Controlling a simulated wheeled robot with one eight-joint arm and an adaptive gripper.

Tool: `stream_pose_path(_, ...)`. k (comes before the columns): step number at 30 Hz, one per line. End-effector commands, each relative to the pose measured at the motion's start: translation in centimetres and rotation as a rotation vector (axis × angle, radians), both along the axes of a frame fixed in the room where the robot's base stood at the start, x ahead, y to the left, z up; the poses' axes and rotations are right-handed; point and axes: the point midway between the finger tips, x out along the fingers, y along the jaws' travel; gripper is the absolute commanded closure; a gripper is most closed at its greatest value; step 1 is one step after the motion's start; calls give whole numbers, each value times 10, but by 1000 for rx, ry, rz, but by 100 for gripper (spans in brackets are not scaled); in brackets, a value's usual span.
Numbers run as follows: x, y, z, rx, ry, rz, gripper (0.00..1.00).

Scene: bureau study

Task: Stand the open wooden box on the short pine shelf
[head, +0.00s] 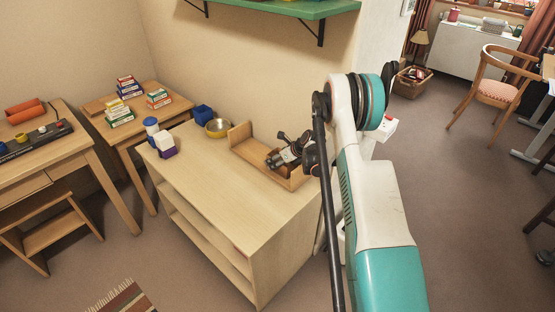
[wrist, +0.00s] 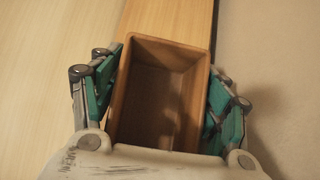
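The open wooden box (wrist: 160,90) fills the middle of the wrist view, its open mouth facing the camera and its inside empty. My gripper (wrist: 165,75) has one green-padded finger along each side of the box, and the pads appear to press on its walls. The box is mostly hidden there. I cannot tell whether its base touches the wood below.
A yellow bowl (head: 218,127), a dark blue block (head: 203,112) and small blue, white and purple items (head: 161,140) stand on the unit's back and left. The wall is close behind the rack. The unit's front top is clear. A green wall shelf (head: 290,8) hangs above.

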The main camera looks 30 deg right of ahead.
Motion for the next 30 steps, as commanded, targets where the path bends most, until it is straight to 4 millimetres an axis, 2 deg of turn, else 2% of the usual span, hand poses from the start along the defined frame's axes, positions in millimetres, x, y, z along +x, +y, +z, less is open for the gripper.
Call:
stream_pose_path(14, -1, -1, 5, 0, 0, 0, 18)
stream_pose_path(30, -64, -24, 77, 0, 0, -1, 18)
